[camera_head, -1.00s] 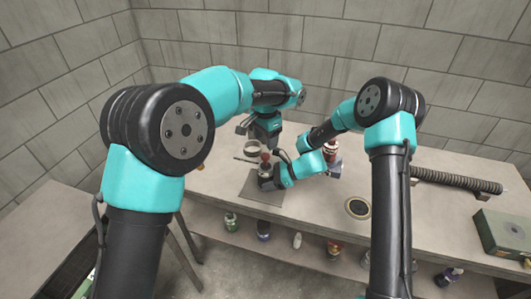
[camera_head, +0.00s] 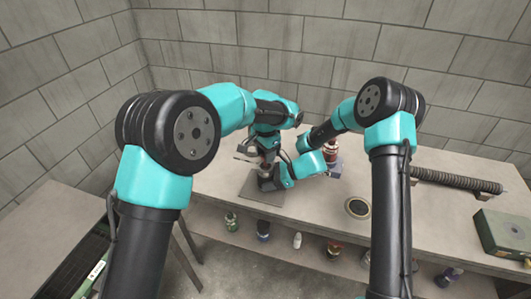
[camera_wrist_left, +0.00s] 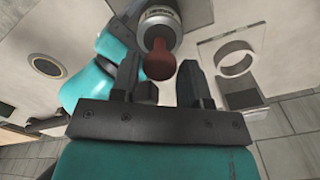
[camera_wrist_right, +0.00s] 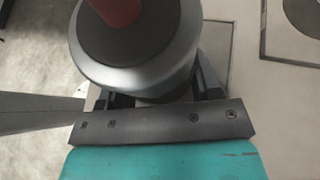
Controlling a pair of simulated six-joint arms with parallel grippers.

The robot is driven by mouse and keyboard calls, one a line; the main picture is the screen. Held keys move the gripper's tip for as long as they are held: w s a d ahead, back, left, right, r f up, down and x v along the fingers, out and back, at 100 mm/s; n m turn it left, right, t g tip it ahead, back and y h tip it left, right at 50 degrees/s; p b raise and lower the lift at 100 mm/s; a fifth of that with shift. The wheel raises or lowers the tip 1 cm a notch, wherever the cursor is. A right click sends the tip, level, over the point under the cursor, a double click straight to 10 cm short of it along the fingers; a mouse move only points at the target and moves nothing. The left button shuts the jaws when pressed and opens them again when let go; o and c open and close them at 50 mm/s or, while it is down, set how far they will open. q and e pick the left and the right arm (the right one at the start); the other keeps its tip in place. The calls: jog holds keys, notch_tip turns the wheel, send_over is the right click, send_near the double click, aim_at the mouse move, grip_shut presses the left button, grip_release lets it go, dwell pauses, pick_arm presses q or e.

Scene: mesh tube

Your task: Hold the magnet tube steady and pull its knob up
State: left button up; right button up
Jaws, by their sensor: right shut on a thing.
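The magnet tube (camera_wrist_right: 150,82) is a silver cylinder with a dark top and a red knob (camera_wrist_right: 118,10). My right gripper (camera_wrist_right: 152,85) is shut on the tube's body from the side. My left gripper (camera_wrist_left: 160,75) is open above the tube. In the left wrist view, the red knob (camera_wrist_left: 159,62) lies in the gap between its fingertips, with the tube's silver body (camera_wrist_left: 165,16) beyond; I cannot tell if a finger touches it. In the head view, my left gripper (camera_head: 268,154) and right gripper (camera_head: 268,178) meet at the tube, which is mostly hidden.
A grey mat (camera_head: 262,198) lies under the tube area. A pale ring (camera_wrist_left: 235,62) stands close by. A red-and-dark item (camera_head: 332,158) is behind my right arm. A round inset (camera_head: 358,208), a ribbed hose (camera_head: 455,180) and a green box (camera_head: 505,234) lie to the right.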

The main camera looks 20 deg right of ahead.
pick_arm(q)
grip_shut()
jog(key=shift+r, duration=2.55)
jog(key=shift+o, duration=1.9)
grip_release()
jog(key=shift+f, duration=0.1)
notch_tip(320, 180, up, 12)
pick_arm(e)
jog(key=o, duration=0.8)
